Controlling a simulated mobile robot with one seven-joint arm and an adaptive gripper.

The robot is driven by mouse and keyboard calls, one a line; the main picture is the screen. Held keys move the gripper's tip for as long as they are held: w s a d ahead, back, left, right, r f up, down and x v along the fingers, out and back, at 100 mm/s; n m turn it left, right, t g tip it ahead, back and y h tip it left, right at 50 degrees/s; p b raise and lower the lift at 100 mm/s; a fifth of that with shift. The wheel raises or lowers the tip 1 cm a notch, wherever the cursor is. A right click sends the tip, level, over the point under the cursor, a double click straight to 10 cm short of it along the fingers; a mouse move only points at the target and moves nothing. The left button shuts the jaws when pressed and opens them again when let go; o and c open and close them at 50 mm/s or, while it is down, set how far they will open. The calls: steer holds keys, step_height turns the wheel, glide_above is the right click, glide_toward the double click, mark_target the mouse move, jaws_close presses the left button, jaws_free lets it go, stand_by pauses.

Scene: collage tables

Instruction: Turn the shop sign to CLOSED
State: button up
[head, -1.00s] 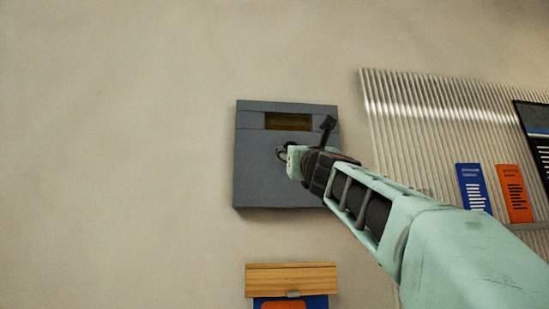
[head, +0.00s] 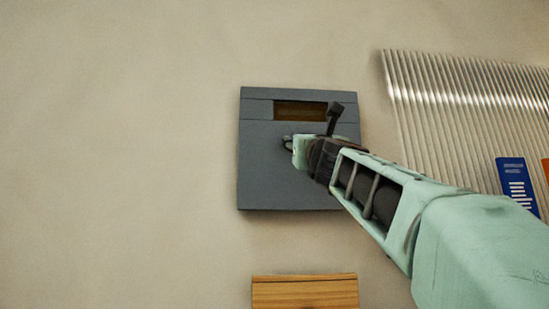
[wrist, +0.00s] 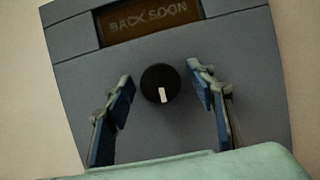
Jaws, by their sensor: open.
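The shop sign is a grey wall panel (head: 270,180) with a small dark display window (head: 300,111) at its top. In the wrist view the display (wrist: 153,20) reads "BACK SOON". Below it is a round black knob (wrist: 160,84) with a white pointer mark directed down, slightly right. My gripper (wrist: 160,95) is open, with one blue-padded finger on each side of the knob and clear gaps to it. In the head view my gripper (head: 291,145) is in front of the panel's middle and hides the knob.
A wooden piece (head: 305,292) is on the wall below the panel. A ribbed light panel (head: 465,110) and a blue leaflet (head: 517,185) are to the right. The wall left of the sign is bare.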

steer(key=c, duration=1.1)
steer(key=shift+n, duration=0.5)
steer(key=shift+d+r+n+g+y+p, duration=0.1)
steer(key=shift+n+g+y+p, duration=1)
steer(key=shift+n, duration=2.45)
steer(key=shift+a+n+g+y+p, duration=0.1)
steer(key=shift+n+g+y+p, duration=1)
steer(key=shift+n, duration=2.5)
steer(key=shift+d+r+n+g+y+p, duration=0.1)
steer(key=shift+n+g+y+p, duration=0.5)
steer(key=shift+n+y+p, duration=1.95)
steer(key=shift+f+n+h+b, duration=0.15)
steer(key=shift+n+h+b, duration=0.65)
steer(key=shift+n+h, duration=0.4)
